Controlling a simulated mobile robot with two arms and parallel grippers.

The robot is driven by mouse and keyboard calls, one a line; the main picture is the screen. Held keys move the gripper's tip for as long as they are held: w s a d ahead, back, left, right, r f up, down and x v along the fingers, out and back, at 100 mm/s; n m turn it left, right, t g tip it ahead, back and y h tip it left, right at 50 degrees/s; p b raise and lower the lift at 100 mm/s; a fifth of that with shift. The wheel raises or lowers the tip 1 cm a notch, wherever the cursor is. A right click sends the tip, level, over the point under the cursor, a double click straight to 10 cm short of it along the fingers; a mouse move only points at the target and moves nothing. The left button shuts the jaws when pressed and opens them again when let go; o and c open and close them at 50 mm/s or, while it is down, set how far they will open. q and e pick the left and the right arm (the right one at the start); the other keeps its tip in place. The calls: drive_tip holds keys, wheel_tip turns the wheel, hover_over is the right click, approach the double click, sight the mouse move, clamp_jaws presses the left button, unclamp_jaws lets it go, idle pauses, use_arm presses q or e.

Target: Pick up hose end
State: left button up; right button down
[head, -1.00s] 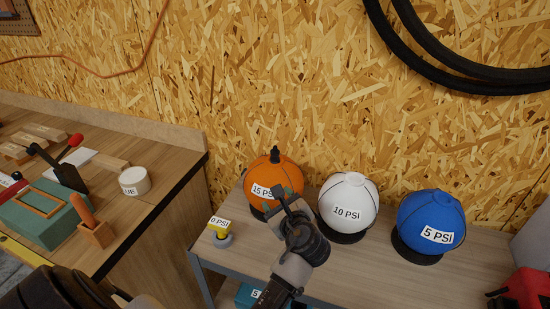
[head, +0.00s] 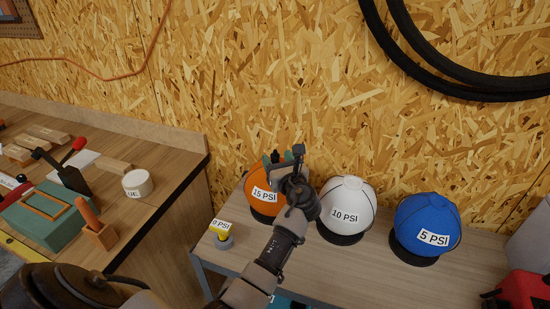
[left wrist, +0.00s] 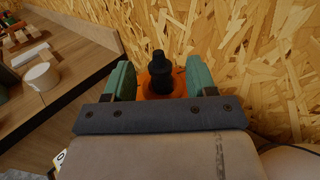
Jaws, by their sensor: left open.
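The black hose end (left wrist: 160,72) stands up from the top of the orange ball (head: 263,200) labelled 15 PSI. In the head view only a little of the hose end (head: 276,155) shows beside my fingers. My left gripper (head: 283,157) is open at the top of the orange ball. In the left wrist view its green fingers (left wrist: 160,80) are on either side of the hose end, with gaps visible between. The gripper and arm hide part of the ball. My right gripper does not show.
A white ball (head: 350,194) labelled 10 PSI stands close to the right of my gripper, and a blue ball (head: 424,214) labelled 5 PSI farther right. A small yellow-topped piece (head: 222,230) stands front left. The wood wall (head: 250,70) is behind.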

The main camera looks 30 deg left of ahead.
use_arm(q)
drive_tip(key=shift+x, duration=1.2)
drive_tip(key=shift+d, duration=0.1)
drive_tip(key=shift+c, duration=1.3)
clamp_jaws()
